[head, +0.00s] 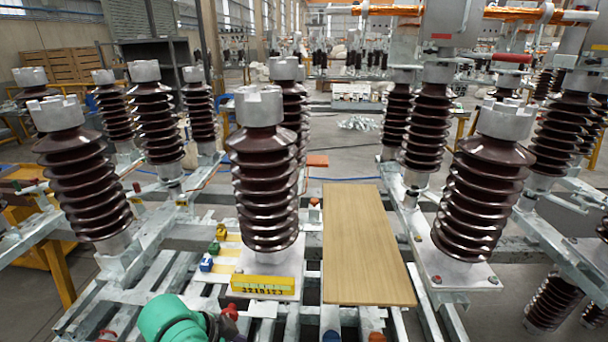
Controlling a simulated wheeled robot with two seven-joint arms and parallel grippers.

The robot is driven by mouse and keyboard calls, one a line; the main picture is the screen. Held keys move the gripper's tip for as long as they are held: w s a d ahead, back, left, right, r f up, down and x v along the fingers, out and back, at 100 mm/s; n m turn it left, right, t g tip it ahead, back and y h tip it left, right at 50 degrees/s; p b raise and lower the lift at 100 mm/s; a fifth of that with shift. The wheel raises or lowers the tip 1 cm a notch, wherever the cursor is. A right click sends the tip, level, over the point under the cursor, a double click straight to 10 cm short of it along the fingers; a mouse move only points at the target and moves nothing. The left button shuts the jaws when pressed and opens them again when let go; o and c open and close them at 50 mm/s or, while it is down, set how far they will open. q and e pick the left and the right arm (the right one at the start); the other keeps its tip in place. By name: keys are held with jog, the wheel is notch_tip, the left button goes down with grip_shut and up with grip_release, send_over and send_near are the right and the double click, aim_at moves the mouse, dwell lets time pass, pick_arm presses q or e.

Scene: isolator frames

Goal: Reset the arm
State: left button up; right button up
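One green arm link of mine (172,320) shows at the bottom edge, left of centre, low in front of the steel frame. A dark ring is at its right end. Neither gripper can be made out in the head view, so whether they are open or hold anything is hidden.
Brown ribbed insulators stand on the galvanized frame: centre (265,180), left (85,185) and right (480,195). A wooden board (365,245) lies right of the centre one. A yellow label block (262,284) and small coloured blocks (207,262) sit near its base.

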pick_arm(q)
jog(key=s+a+f+n+y, duration=0.4)
jog(key=s+a+f+n, duration=0.1)
jog(key=s+a+n, duration=0.45)
jog(key=s+a+f+g, duration=0.1)
jog(key=s+f, duration=0.1)
jog(key=f, duration=1.1)
jog(key=s+f, duration=0.2)
jog(key=f, duration=1.1)
jog(key=s+a+f+m+g, duration=0.1)
jog(key=s+a+f, duration=0.2)
jog(key=s+f, duration=0.8)
jog(key=s, duration=0.4)
jog(key=shift+s+f, duration=0.15)
jog(key=shift+f, duration=0.25)
